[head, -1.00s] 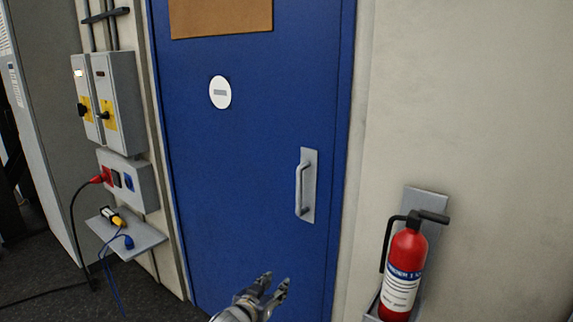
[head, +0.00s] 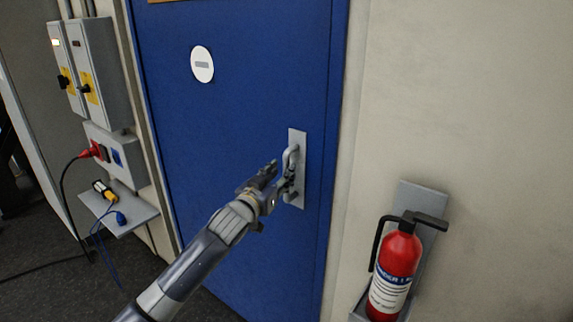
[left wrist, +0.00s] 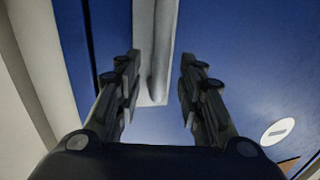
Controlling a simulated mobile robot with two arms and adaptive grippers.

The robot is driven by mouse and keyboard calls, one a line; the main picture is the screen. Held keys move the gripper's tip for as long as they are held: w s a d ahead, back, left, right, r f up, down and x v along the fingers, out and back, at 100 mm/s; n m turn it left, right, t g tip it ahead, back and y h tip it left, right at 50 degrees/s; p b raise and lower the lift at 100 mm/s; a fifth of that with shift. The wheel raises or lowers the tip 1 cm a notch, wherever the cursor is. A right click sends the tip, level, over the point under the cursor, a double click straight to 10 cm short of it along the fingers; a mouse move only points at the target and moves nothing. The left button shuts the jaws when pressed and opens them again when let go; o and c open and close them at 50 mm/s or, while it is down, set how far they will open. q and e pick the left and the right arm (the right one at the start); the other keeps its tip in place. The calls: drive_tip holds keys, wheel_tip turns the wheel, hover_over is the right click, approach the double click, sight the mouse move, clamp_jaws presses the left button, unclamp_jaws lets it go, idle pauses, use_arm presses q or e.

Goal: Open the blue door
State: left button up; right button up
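The blue door (head: 240,100) stands shut in its frame in the head view. Its grey pull handle (head: 290,158) sits on a metal plate (head: 299,185) near the door's right edge. My left gripper (head: 280,176) is at the handle, partly covering its lower part. In the left wrist view, the two fingers of my left gripper (left wrist: 160,85) are apart, with the handle (left wrist: 163,55) running between and beyond them. A gap shows between the fingers and the handle. My right gripper is not in view.
A red fire extinguisher (head: 394,270) hangs in a wall bracket right of the door. Grey switch boxes (head: 95,70) and a small shelf (head: 128,218) with plugs and cables are on the wall at left. The dark floor (head: 60,285) shows at lower left.

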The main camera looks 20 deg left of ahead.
sight(285, 169)
use_arm(q)
drive_tip(key=shift+w+d+r, duration=0.1)
drive_tip(key=shift+w+r, duration=0.05)
drive_tip(key=shift+w, duration=0.9)
drive_tip(key=shift+w+d, duration=0.1)
drive_tip(key=shift+w, duration=0.25)
drive_tip(key=shift+w+p, duration=0.3)
drive_tip(key=shift+w, duration=0.15)
drive_tip(key=shift+d, duration=0.1)
clamp_jaws()
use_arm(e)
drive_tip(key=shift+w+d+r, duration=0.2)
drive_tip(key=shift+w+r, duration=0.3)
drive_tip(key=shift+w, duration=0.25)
